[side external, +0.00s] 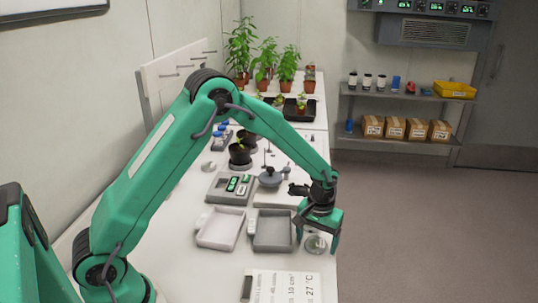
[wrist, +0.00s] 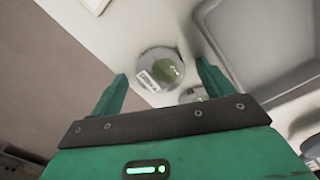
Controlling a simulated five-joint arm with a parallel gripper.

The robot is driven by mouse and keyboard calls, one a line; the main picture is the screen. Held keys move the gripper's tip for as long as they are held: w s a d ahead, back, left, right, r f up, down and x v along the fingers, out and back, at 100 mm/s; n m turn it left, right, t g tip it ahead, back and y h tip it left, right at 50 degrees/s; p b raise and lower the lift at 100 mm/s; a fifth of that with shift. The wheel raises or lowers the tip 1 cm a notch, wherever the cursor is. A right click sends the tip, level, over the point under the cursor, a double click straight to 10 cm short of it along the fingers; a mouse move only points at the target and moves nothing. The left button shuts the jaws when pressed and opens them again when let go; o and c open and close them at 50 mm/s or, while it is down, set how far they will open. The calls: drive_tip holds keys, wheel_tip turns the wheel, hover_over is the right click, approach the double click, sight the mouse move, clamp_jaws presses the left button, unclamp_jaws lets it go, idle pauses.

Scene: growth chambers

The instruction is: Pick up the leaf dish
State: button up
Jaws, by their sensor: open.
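The leaf dish (wrist: 160,68) is a round clear dish with a green leaf and a white printed label. In the wrist view it lies on the pale bench, between the lines of my two fingers. In the side view the dish (side external: 315,244) sits near the bench's right edge, below my gripper (side external: 317,236). My gripper (wrist: 161,70) is open, with its fingers spread on either side of the dish in the picture. I cannot tell how high the fingertips are above it. Nothing is held.
A grey tray (side external: 272,247) stands just left of the dish, with a white tray (side external: 218,245) beyond. A second round dish (wrist: 192,94) shows partly behind my gripper. A printed sheet (side external: 285,288) lies at the front. The bench edge drops to open floor (side external: 420,230).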

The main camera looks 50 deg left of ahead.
sight(316, 242)
drive_tip(key=shift+f, duration=0.1)
idle(0.4)
drive_tip(key=c, duration=1.1)
drive_tip(key=shift+c, duration=0.2)
drive_tip(key=shift+r, duration=0.85)
wheel_tip(316, 242, up, 2)
drive_tip(key=shift+r, duration=0.15)
drive_tip(key=s+d+r, duration=0.7)
drive_tip(key=d, duration=0.2)
drive_tip(key=shift+s, duration=0.15)
